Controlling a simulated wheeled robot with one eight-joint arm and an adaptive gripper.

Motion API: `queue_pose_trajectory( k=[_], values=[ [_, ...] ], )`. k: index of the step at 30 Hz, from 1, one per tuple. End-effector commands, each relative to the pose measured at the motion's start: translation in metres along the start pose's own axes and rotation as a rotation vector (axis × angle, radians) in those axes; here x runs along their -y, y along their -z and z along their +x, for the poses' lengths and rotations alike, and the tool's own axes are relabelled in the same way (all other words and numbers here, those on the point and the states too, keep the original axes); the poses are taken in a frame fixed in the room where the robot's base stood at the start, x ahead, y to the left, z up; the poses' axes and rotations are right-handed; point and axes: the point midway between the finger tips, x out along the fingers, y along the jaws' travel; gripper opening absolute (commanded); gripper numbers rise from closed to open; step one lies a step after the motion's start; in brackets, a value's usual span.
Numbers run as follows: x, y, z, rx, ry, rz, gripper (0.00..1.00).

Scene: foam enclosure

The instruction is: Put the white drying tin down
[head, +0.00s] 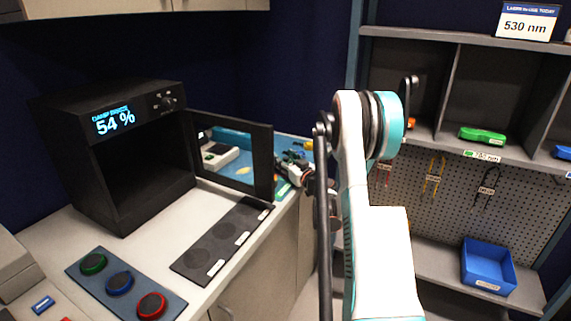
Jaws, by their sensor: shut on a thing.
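My gripper (291,163) is at the right end of the counter, just beyond the open glass door of the black drying cabinet. It is small in the picture and partly hidden by my own arm. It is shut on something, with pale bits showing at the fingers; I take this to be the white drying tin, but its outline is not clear. The black cabinet (72,151) stands open, its display reads 54 %, and its inside looks dark and empty. A dark strip (190,262) with round marked spots and white labels lies on the counter, with no tin on it.
The open cabinet door (263,163) stands between the strip and my gripper. A panel with green, blue and red buttons (119,282) is at the front left. Shelves at right hold a green item (482,135) and a blue bin (489,267). The white counter is otherwise mostly clear.

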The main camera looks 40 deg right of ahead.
Motion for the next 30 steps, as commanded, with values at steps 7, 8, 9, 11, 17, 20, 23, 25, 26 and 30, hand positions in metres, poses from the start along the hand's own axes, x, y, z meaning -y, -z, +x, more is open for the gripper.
queue_pose_trajectory(
  k=[7,8,9,11,17,20,23,25,26,30],
  values=[
    [0.0,-0.001,0.0,0.0,0.0,0.0,0.22],
    [0.0,-0.001,0.0,0.0,0.0,0.0,0.22],
    [0.0,-0.002,0.0,0.0,0.0,0.0,0.22],
    [0.0,-0.004,0.0,0.0,0.0,0.0,0.22],
    [0.0,-0.003,0.0,0.0,0.0,0.0,0.66],
    [0.0,-0.003,0.0,0.0,0.0,0.0,0.66],
    [0.0,-0.003,0.0,0.0,0.0,0.0,0.66],
    [0.0,-0.002,0.0,0.0,0.0,0.0,0.66],
    [0.0,0.0,0.0,0.0,0.0,0.0,0.66],
    [0.0,0.001,-0.016,0.0,-0.001,0.0,0.66]
  ],
)
